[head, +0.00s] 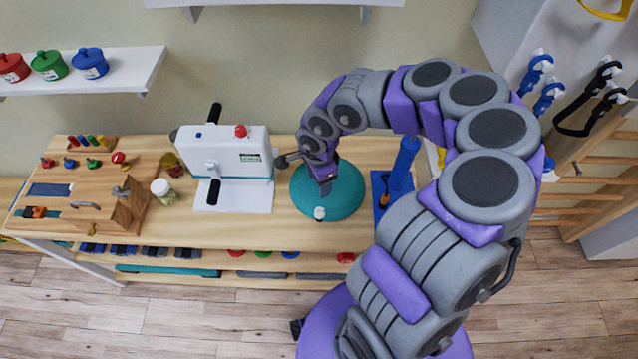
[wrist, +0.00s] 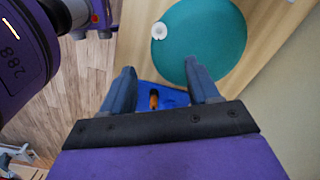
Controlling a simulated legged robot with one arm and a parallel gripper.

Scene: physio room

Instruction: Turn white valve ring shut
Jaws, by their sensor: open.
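The small white valve ring (head: 319,213) sits at the near edge of a round teal balance cushion (head: 348,193) on the wooden bench. In the wrist view the white ring (wrist: 159,31) shows with a dark centre, on the rim of the teal cushion (wrist: 205,35). My gripper (head: 325,188) is over the cushion, close to the ring in the head view. In the wrist view my gripper (wrist: 161,68) has its two fingers spread with nothing between them. The ring lies beyond the fingertips, apart from them. The gripper covers part of the cushion in the head view.
A white machine with black handles (head: 228,160) stands left of the cushion. A blue tray with a blue post (head: 401,170) stands to the right; the tray (wrist: 172,97) shows below the fingers. A lidded jar (head: 163,190) and a wooden board (head: 85,200) are farther left.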

